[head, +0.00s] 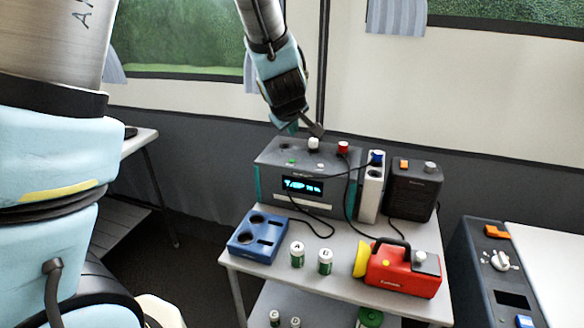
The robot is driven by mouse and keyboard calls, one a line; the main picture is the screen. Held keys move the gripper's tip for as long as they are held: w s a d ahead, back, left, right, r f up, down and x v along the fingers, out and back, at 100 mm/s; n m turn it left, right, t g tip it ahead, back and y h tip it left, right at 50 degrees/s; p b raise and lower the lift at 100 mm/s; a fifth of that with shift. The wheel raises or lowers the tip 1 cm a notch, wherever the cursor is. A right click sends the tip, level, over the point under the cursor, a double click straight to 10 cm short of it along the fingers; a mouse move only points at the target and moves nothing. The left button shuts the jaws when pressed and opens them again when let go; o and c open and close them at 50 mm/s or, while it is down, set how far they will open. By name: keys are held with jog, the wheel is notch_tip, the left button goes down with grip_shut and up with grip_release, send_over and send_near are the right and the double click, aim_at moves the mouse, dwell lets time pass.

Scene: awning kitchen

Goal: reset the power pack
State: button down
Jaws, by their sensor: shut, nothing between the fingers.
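The power pack appears to be the grey box with teal sides (266,197) at the back of the small table. Its front has a lit blue display (303,186) whose text is too small to read surely. On its top are a white knob (313,143), a red knob (343,147) and small green marks. My gripper (318,130) reaches down from above, shut and empty, its tips just above and beside the white knob. I cannot tell whether they touch it. The gripper's far side is hidden.
A white box with a blue knob (371,187) and a dark box (413,190) stand to the right. A red lamp (402,271), blue tray (258,238) and two canisters (297,255) fill the front. Black cables cross the table. Another dark unit (478,262) stands at right.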

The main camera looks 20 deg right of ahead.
notch_tip(320, 180, down, 6)
jog(key=b, duration=0.4)
jog(key=shift+b, duration=0.3)
dwell(1.5)
jog(key=shift+f+b, duration=0.3)
jog(key=shift+f, duration=0.1)
jog(key=shift+f, duration=0.3)
dwell(0.6)
jog(key=shift+r, duration=0.1)
jog(key=shift+r+p, duration=0.55)
jog(key=shift+r, duration=0.1)
notch_tip(320, 180, up, 5)
jog(key=p, duration=0.5)
jog(key=shift+r, duration=0.1)
